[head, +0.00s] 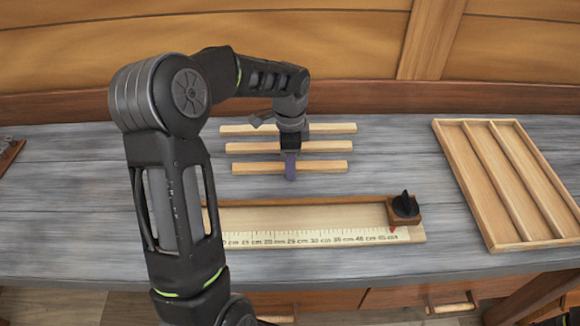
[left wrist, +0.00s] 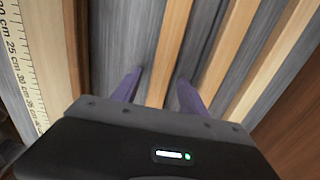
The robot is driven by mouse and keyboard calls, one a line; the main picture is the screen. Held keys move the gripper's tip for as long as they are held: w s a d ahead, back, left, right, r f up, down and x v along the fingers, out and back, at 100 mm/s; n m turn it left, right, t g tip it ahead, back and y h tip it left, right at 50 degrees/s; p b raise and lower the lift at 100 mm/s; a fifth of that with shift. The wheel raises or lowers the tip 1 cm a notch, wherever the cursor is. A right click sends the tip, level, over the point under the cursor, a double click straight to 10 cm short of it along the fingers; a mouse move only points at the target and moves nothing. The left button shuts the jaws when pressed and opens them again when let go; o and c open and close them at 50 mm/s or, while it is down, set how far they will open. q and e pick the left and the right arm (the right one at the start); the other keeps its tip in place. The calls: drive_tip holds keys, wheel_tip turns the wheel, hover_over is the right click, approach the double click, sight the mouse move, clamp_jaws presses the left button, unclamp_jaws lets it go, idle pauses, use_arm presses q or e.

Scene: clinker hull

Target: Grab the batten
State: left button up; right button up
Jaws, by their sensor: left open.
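Three pale wooden battens lie side by side on the grey table: a near one (head: 252,168), a middle one (head: 250,148) and a far one (head: 335,128). My left gripper (head: 290,172) points down over the near batten and hides part of its middle. In the left wrist view the two purple fingers (left wrist: 158,78) are apart, one on each side of the near batten (left wrist: 176,50), with gaps between. The middle batten (left wrist: 233,50) and far batten (left wrist: 275,60) lie outside the fingers.
A wooden measuring board (head: 300,216) with a centimetre scale and a dark-knobbed stop block (head: 404,211) lies in front of the battens. An empty wooden tray (head: 484,226) with long compartments is at the right. A wooden wall edges the table's back.

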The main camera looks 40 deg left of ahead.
use_arm(q)
drive_tip(key=shift+c, duration=0.5)
clamp_jaws()
